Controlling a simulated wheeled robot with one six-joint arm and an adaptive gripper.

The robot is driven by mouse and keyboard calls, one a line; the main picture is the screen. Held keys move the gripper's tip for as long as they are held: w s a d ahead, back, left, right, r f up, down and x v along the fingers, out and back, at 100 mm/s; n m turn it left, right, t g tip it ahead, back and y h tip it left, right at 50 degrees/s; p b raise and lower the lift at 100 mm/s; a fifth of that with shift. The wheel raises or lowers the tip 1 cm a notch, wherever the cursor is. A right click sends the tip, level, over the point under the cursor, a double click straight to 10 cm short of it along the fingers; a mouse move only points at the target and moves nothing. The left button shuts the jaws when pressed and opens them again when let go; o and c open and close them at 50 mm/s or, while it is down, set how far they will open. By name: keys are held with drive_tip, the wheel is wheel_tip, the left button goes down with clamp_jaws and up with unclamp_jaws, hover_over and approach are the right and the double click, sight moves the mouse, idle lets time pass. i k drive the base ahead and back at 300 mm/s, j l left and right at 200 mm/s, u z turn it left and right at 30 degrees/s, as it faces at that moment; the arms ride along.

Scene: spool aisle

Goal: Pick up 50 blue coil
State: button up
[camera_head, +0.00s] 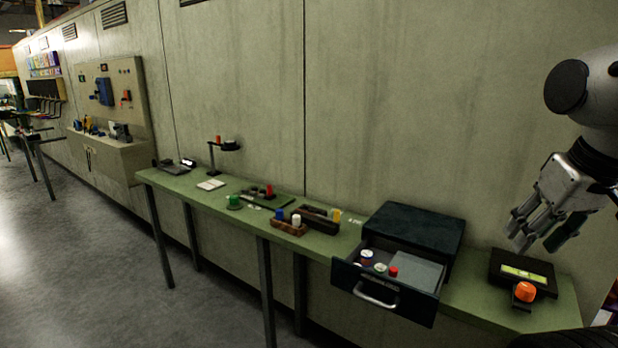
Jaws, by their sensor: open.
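Two small blue-marked pieces could be the blue coil. One is a blue piece (279,214) at the wooden tray on the green bench. The other is a white-topped piece with a blue side (367,256) in the open drawer. No label reading 50 is legible at this size. My gripper (538,240) is at the right, pointing down, open. It appears above the black device on the bench, apart from both blue pieces. A dark green patch shows by its fingers, and I cannot tell what it is.
The dark cabinet's drawer (376,302) is pulled out, with a red piece (393,271) inside. An orange spool (525,291) sits by a black device (507,281) with a lit display. A green spool (234,202) and a wooden tray (290,229) stand farther left. Floor is clear at left.

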sight(366, 255)
drive_tip(key=i+j+z, duration=0.25)
drive_tip(key=j+z, duration=0.2)
drive_tip(key=j, duration=0.25)
drive_tip(key=i+j+z, duration=0.15)
drive_tip(key=j+z, duration=0.3)
drive_tip(key=j, duration=0.25)
drive_tip(key=j+z, duration=0.4)
drive_tip(key=j, duration=0.35)
drive_tip(key=k+j+z, duration=0.1)
drive_tip(key=j+z, duration=0.35)
drive_tip(key=j, duration=0.3)
drive_tip(key=k+j+z, duration=0.2)
drive_tip(key=j+z, duration=0.25)
drive_tip(key=j, duration=0.25)
